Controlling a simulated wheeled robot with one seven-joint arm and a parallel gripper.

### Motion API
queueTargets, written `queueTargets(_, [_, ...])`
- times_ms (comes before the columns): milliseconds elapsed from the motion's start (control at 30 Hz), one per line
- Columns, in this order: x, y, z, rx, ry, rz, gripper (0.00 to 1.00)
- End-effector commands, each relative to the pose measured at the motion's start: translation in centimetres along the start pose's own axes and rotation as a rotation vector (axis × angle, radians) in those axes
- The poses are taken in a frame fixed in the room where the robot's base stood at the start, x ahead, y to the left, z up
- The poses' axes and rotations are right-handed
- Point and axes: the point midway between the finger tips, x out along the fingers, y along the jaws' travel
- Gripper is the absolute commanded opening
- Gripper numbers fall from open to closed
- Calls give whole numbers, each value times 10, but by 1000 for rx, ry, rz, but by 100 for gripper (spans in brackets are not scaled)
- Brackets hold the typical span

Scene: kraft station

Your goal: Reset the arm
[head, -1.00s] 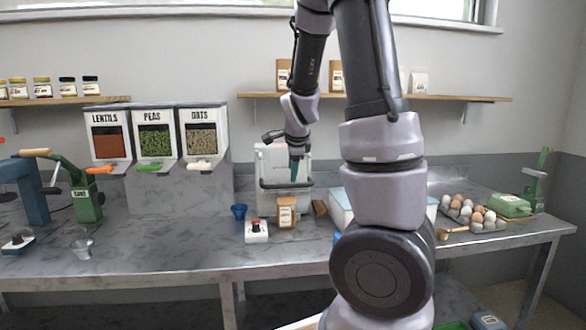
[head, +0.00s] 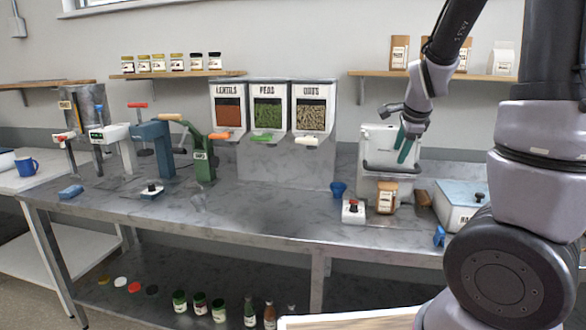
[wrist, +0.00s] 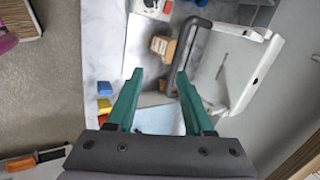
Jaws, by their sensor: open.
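My gripper (head: 404,148) hangs in front of the white machine with a grey bar handle (head: 377,148) in the head view, at the right of the counter. In the wrist view its two green fingers (wrist: 158,82) are spread apart with nothing between them. The machine's dark handle (wrist: 188,50) lies just beyond the right fingertip; I cannot tell whether they touch. A brown kraft bag (head: 387,197) stands on the counter below, and it also shows in the wrist view (wrist: 168,50).
A red-button box (head: 353,211) and a blue cup (head: 338,190) stand left of the bag. Dispensers (head: 270,115) of lentils, peas and oats stand further left. A shelf (head: 365,73) is above. A pale blue-topped box (head: 462,203) sits right. The counter's front middle is clear.

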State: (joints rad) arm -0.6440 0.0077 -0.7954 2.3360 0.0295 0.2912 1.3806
Motion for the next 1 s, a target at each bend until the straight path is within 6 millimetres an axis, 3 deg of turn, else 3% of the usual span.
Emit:
queueTargets(233, [-99, 32, 31, -421, -201, -48, 52])
queueTargets(400, [-169, 65, 51, -785, -237, -131, 52])
queueTargets(500, [-199, 86, 61, -978, -221, -166, 52])
queueTargets(700, [-227, 115, 73, -1219, -178, -188, 52])
queueTargets(1000, [-231, 121, 76, -1267, -171, -187, 52])
